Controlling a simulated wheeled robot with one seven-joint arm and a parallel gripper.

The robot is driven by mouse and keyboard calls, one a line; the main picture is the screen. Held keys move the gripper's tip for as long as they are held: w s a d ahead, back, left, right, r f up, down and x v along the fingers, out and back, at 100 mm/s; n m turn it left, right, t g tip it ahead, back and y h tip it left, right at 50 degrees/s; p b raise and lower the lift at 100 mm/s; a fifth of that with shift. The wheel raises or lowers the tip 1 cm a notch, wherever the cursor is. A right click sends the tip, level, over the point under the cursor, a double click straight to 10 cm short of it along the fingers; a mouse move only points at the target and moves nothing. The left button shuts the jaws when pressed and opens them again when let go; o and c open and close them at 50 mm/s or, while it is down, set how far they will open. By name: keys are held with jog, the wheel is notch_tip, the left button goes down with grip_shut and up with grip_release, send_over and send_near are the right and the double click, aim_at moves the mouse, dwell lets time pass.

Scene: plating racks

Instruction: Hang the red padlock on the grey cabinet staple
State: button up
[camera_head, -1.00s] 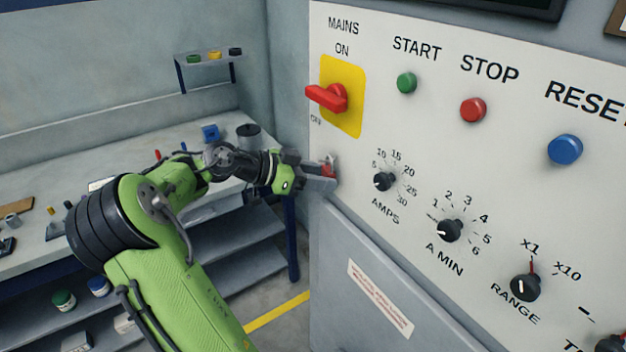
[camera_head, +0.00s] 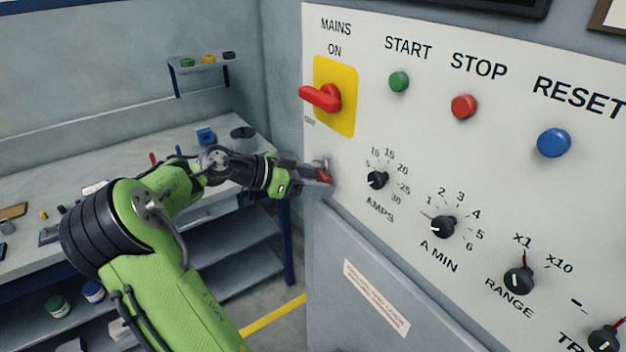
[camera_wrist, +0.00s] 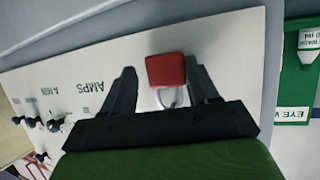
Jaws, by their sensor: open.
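The red padlock (camera_head: 324,175) is at the left edge of the cream cabinet panel, below the red mains switch. A small grey metal piece, apparently the staple (camera_head: 322,163), shows just above it. In the wrist view the red body (camera_wrist: 166,70) lies between my spread fingers, with a gap on each side, and its pale shackle (camera_wrist: 170,98) points toward the palm. The padlock appears to hang from the staple, but I cannot clearly see the shackle passing through it. My gripper (camera_head: 313,174) is open around the padlock and also fills the lower wrist view (camera_wrist: 165,80).
The mains switch (camera_head: 322,97) juts out above the padlock, and the AMPS knob (camera_head: 377,180) is to its right. A workbench (camera_head: 110,180) with small items stands behind my arm at left. The floor below the bench shows a yellow line (camera_head: 272,315).

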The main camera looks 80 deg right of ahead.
jog(key=shift+w+d+r, duration=0.1)
jog(key=shift+w+d, duration=0.1)
jog(key=shift+w+r, duration=0.15)
jog(key=shift+w, duration=0.1)
jog(key=p+v, duration=0.4)
jog(key=v, duration=1.1)
jog(key=shift+a, duration=0.4)
jog(key=shift+s, duration=0.15)
